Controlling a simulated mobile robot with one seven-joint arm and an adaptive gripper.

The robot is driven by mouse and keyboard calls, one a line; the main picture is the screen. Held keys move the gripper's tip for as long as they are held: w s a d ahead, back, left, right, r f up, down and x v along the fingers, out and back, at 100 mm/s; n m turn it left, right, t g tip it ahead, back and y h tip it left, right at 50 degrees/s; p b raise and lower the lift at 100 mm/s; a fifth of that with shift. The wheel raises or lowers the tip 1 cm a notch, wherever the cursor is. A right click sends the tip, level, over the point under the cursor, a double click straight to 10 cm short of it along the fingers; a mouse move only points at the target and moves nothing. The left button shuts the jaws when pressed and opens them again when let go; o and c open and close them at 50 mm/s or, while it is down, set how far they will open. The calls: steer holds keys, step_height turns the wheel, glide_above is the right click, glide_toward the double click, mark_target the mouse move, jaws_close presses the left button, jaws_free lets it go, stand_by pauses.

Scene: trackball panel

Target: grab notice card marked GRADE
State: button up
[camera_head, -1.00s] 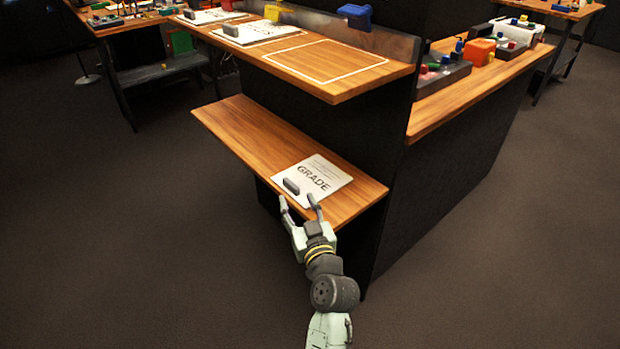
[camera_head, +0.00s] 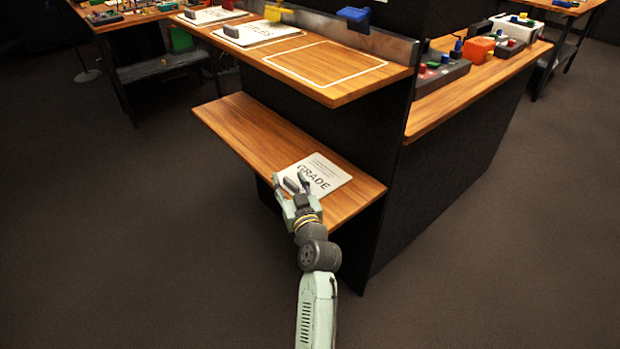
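The white notice card marked GRADE (camera_head: 325,173) lies flat on the lower wooden shelf (camera_head: 245,133), near its right end. A dark grey block-shaped handle (camera_head: 291,185) stands at the card's near left edge. My gripper (camera_head: 290,181) is at that handle, with one finger on each side of it. The fingers are spread; whether they touch the handle cannot be told. My gripper and wrist cover the near corner of the card.
The upper shelf (camera_head: 350,95) overhangs behind the card. It holds two other cards with grey handles (camera_head: 258,33) and an empty white-outlined space (camera_head: 325,64). A dark side panel (camera_head: 400,180) stands right of the shelves. A side counter (camera_head: 440,105) carries coloured parts.

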jaws_close()
stand_by(0.3)
stand_by(0.5)
